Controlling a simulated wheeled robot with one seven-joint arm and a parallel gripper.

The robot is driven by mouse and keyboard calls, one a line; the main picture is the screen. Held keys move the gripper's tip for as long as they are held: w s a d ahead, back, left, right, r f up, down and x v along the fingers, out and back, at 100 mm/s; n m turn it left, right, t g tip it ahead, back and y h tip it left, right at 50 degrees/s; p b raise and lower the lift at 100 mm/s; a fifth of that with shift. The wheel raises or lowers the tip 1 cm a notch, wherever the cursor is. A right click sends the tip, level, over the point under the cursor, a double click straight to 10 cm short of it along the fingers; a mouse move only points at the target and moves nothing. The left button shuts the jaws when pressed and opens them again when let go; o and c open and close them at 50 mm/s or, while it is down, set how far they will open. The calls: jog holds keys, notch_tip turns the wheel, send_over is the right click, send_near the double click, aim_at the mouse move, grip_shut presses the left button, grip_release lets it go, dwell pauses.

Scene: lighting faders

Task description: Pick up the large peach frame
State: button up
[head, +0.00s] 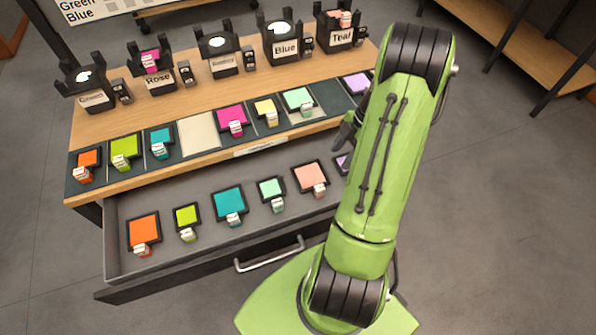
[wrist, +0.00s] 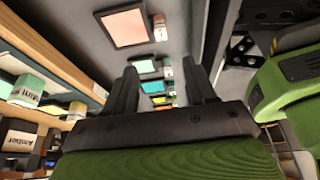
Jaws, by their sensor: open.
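The large peach frame (head: 311,178) lies in the open drawer, near the right end of its row. It has a dark border and a small labelled tab at its lower edge. In the wrist view the peach frame (wrist: 124,28) is at the top, beyond my left finger and apart from it. My gripper (wrist: 160,80) is open, with nothing between its two fingers. In the head view my green arm hides most of the gripper; only a dark part shows beside the arm, above and right of the peach frame.
The drawer (head: 120,264) also holds orange, lime, teal, mint and partly hidden purple frames. More frames lie on the counter above, whose edge overhangs the drawer's back. Labelled stands, including Rose (head: 153,68) and Blue (head: 283,42), line the counter; the Teal one holds a small peach piece.

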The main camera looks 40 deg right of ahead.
aim_at(320, 187)
jog(key=b+x, duration=0.5)
jog(key=x, duration=1.1)
jog(key=shift+d, duration=0.1)
jog(key=shift+r, duration=0.1)
grip_shut()
notch_tip(320, 187, up, 35)
jog(key=p, duration=2)
